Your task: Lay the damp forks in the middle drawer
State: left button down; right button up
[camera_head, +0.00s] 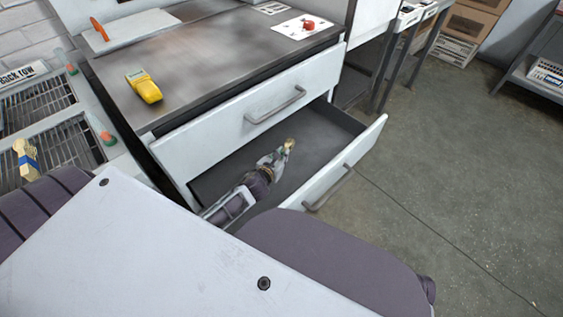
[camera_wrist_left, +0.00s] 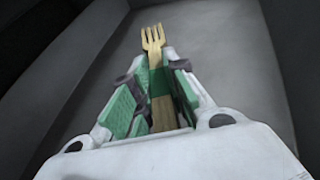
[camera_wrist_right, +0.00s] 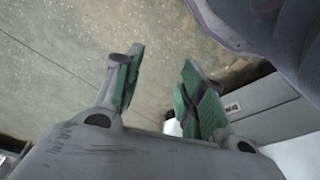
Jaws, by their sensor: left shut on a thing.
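A light wooden fork (camera_wrist_left: 153,44) with a green band is between the fingers of my left gripper (camera_wrist_left: 157,88), tines pointing away. The gripper is shut on it. In the head view my left gripper (camera_head: 272,163) reaches down into an open drawer (camera_head: 325,133), with the fork's pale tip (camera_head: 289,143) showing beyond its fingers. Whether the fork touches the drawer floor I cannot tell. This drawer is below a closed one (camera_head: 250,110) and its visible floor is otherwise bare. My right gripper (camera_wrist_right: 163,75) is open and empty, above the floor.
A wooden piece with a blue band (camera_head: 27,159) stands at the wire rack (camera_head: 65,150) on the left; its kind is unclear. On the cabinet top lie a yellow device (camera_head: 144,87), an orange item (camera_head: 99,29) and a white card (camera_head: 299,27) with a red object. Floor at right is mostly clear.

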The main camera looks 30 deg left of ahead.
pick_arm(q)
jog(key=shift+f+b, duration=0.3)
jog(key=shift+f, duration=0.8)
jog(key=shift+f+b, duration=0.45)
jog(key=shift+f, duration=0.3)
pick_arm(e)
jog(key=shift+w+a+r, duration=0.1)
jog(key=shift+a+r, duration=0.05)
jog(key=shift+r, duration=0.45)
jog(key=shift+w+a+r, duration=0.1)
jog(key=shift+r, duration=0.5)
pick_arm(q)
jog(key=shift+f, duration=0.1)
pick_arm(e)
jog(key=shift+f, duration=0.15)
pick_arm(q)
jog(key=c, duration=1.4)
grip_release()
